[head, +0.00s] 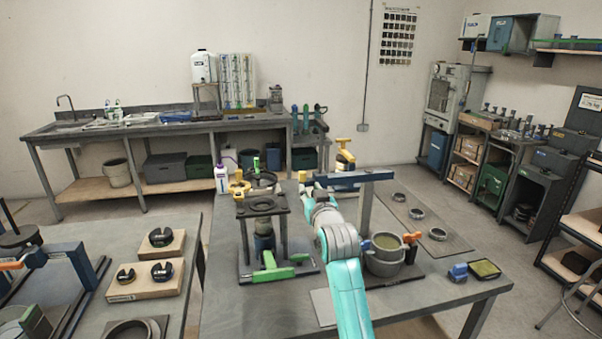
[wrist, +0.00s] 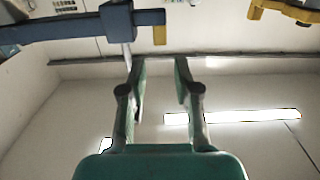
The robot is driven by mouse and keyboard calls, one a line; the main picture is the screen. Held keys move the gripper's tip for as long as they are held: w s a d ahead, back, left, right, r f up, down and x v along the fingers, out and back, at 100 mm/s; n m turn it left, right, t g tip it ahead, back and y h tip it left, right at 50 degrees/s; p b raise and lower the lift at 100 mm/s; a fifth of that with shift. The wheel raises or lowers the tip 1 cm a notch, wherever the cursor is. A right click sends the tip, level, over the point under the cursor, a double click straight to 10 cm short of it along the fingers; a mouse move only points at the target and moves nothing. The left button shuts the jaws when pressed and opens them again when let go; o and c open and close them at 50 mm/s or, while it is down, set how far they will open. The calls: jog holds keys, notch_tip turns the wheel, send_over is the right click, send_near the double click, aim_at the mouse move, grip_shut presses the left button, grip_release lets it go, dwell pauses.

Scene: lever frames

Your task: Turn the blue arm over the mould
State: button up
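The blue arm (head: 347,179) is a level bar on an upright grey post, reaching left from it, with a yellow piece near its free end. It also shows at the upper left of the wrist view (wrist: 80,25). A grey round pot with greenish fill, seemingly the mould (head: 385,262), stands on a dark base near the post's foot; the bar points away to its left. My gripper (wrist: 160,62) has its fingers apart with nothing between them. In the head view it is close to the bar's free end, partly hidden; I cannot tell whether they touch.
A black-topped stand with a green handle (head: 272,268) is left of my arm. Rings (head: 438,234) lie on a mat at right, behind a small blue block (head: 458,272). A yellow-topped device (head: 345,160) stands behind the bar. Another table (head: 185,309) is at left.

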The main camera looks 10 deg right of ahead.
aim_at(303, 175)
jog(key=w, duration=1.1)
jog(key=shift+r, duration=0.1)
grip_shut()
